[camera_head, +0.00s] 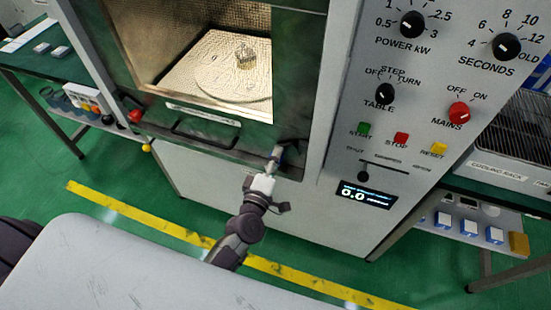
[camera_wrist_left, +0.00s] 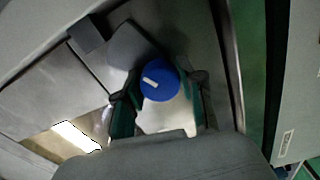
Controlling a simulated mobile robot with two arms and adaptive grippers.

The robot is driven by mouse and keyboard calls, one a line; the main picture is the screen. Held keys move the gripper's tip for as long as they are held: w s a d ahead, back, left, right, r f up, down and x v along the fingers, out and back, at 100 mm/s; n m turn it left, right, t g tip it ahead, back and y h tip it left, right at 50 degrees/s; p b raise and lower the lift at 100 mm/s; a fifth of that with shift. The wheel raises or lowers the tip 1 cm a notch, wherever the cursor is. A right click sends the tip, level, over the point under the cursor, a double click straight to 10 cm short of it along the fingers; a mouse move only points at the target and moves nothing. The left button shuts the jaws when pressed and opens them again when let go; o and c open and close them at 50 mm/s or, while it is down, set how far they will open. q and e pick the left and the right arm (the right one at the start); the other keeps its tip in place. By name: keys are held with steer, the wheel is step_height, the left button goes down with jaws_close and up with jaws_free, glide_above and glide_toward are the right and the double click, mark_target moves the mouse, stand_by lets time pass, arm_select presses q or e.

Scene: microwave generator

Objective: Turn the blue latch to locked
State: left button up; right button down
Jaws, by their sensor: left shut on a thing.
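The blue latch (camera_wrist_left: 160,82) shows in the left wrist view as a round blue knob with a short white mark, slightly tilted. My left gripper (camera_wrist_left: 163,98) has one finger on each side of the knob and is shut on it. In the head view my left gripper (camera_head: 277,158) is at the lower right corner of the microwave generator's front, below the chamber, and largely hides the latch there. Whether the latch stands at locked cannot be read. My right gripper is not in view.
The chamber (camera_head: 200,50) shows a round plate with a small metallic object on it. A dark handle bar (camera_head: 205,132) is left of my gripper. The control panel (camera_head: 420,100) with knobs and buttons is to the right. A cooling rack (camera_head: 520,140) stands farther right.

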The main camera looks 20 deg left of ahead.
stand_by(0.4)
arm_select(q)
steer(key=o, duration=1.1)
steer(key=shift+o, duration=0.2)
steer(key=s, duration=1.2)
steer(key=shift+a, duration=0.25)
steer(key=shift+f, duration=0.1)
steer(key=s+f+m+g+h, duration=0.1)
steer(key=s+f+m+g, duration=0.2)
steer(key=f, duration=0.6)
steer(key=s+f+m+g, duration=0.2)
steer(key=s+f+m, duration=0.15)
steer(key=f, duration=0.55)
steer(key=s+f+m+g+h, duration=0.1)
steer(key=s+f+m+g, duration=0.2)
steer(key=f, duration=0.6)
steer(key=s+a+f+m+g+y, duration=0.1)
steer(key=s+a+f+m+g, duration=0.3)
steer(key=s+f, duration=0.4)
steer(key=s+a+f+m+g+y, duration=0.1)
steer(key=s+a+f+m+g, duration=0.3)
steer(key=s+f, duration=0.4)
steer(key=s+g, duration=0.1)
steer(key=s, duration=0.4)
steer(key=shift+s+f+m+y, duration=0.15)
steer(key=shift+s+m+y, duration=0.15)
steer(key=shift+s+m, duration=0.05)
